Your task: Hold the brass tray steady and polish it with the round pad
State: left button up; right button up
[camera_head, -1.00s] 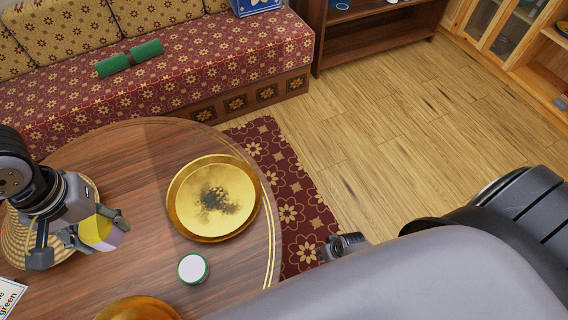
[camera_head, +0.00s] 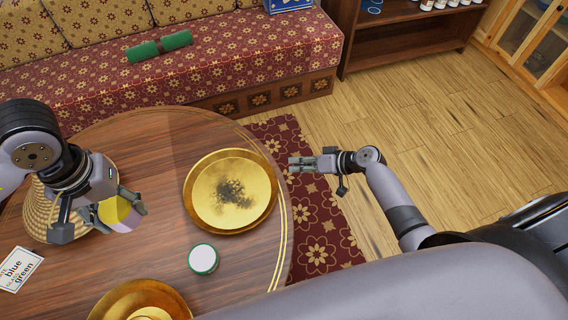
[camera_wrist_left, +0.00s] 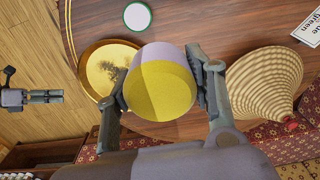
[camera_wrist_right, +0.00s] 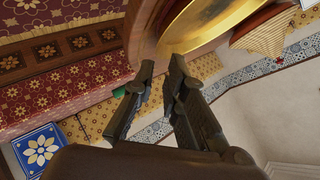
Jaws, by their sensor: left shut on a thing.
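The brass tray (camera_head: 212,225) lies flat on the round wooden table, with a dark tarnish patch near its middle; it also shows in the left wrist view (camera_wrist_left: 92,72). My left gripper (camera_head: 98,217) is shut on the round pad (camera_head: 119,212), held left of the tray and apart from it. In the left wrist view the pad (camera_wrist_left: 160,85) is yellow with a pale lilac part, between both fingers. My right gripper (camera_head: 300,164) is empty and open, its fingertips a little right of the tray's rim. In the right wrist view its fingers (camera_wrist_right: 160,66) are apart, near the tray's edge (camera_wrist_right: 205,28).
A white-lidded round tin (camera_head: 203,259) stands just below the tray. Another brass dish (camera_head: 105,303) is at the bottom edge. A woven cone-shaped thing (camera_head: 38,215) stands behind my left gripper, near a printed card (camera_head: 18,268). A patterned sofa (camera_head: 200,60) lies beyond the table.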

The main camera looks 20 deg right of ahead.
jog(key=x, duration=1)
jog(key=shift+f, duration=0.1)
grip_shut()
dwell(1.4)
jog(key=shift+o, duration=2)
grip_release()
jog(key=v, duration=1.2)
jog(key=shift+f, duration=0.15)
